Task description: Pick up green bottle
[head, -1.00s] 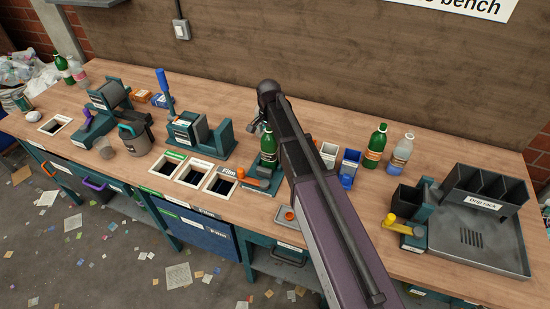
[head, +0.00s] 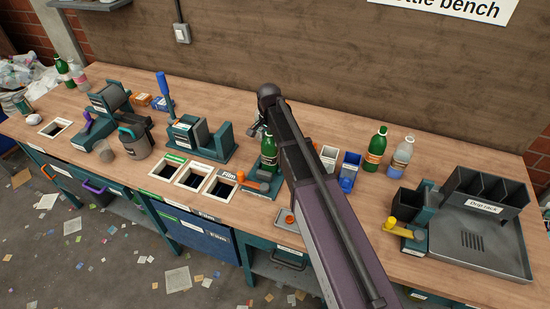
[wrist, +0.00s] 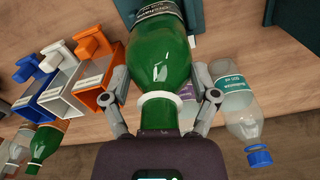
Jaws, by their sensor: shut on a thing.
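A green bottle (head: 269,152) with a dark label stands upright at the teal fixture with an orange handle, just left of my arm. My gripper (wrist: 163,96) is shut on this green bottle (wrist: 163,50), its fingers on both sides of the shoulder and neck. The white neck ring shows between the fingers; the bottle's lower end is cut off by the frame. In the head view my arm partly hides the gripper. Another green bottle (head: 375,150) stands to the right on the bench and also shows at lower left in the wrist view (wrist: 46,145).
Orange, white and blue (head: 348,170) bins stand right of my arm. A clear bottle (head: 401,155) and grey drip rack (head: 500,245) are farther right. Open bench chutes (head: 193,177) are left.

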